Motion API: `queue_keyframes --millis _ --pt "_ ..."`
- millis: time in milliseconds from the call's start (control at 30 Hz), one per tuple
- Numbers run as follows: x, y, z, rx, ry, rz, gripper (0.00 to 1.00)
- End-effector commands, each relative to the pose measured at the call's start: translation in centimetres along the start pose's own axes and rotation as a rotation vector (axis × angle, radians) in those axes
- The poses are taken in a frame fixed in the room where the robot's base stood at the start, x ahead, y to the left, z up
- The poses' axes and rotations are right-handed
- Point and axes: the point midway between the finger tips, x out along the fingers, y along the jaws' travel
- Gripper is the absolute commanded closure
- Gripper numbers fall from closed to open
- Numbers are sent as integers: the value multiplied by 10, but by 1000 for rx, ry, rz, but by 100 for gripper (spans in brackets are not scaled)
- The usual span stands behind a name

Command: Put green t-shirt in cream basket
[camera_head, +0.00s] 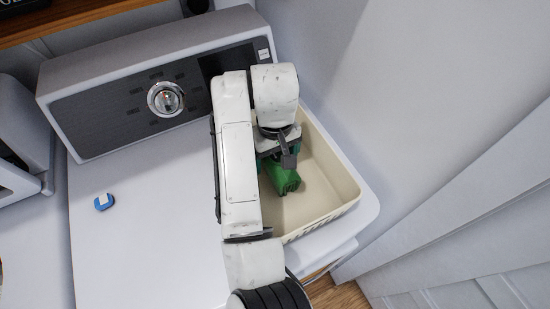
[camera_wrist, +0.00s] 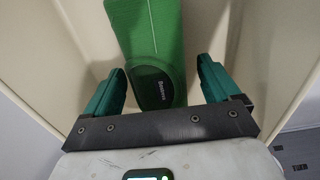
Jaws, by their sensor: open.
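The green t-shirt (camera_head: 285,180) shows as a compact green shape inside the cream basket (camera_head: 335,180), partly hidden under my arm. In the wrist view the t-shirt (camera_wrist: 151,30) is a green block with a dark lettered patch, between and beyond the fingers. My gripper (camera_wrist: 160,66) is open, with a teal finger on each side of it and a visible gap on both sides. In the head view my gripper (camera_head: 277,155) points down into the basket. The basket's pale walls (camera_wrist: 285,45) surround it in the wrist view.
The basket stands at the right end of a white machine top (camera_head: 140,230), beside a grey wall (camera_head: 420,110). A control panel with a round knob (camera_head: 165,99) runs along the back. A small blue object (camera_head: 103,202) lies at left; the top between is clear.

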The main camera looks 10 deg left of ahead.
Motion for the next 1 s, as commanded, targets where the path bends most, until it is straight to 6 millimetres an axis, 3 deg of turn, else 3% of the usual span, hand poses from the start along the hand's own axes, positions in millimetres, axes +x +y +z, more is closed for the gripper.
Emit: queue_keyframes --millis 233,433,633,1000 --pt "-58 -2 -1 -1 4 -4 11" --pt "-90 -1 -1 0 2 -3 11" --pt "-105 -1 0 -2 0 0 11" --pt "-107 0 0 -1 0 0 11"
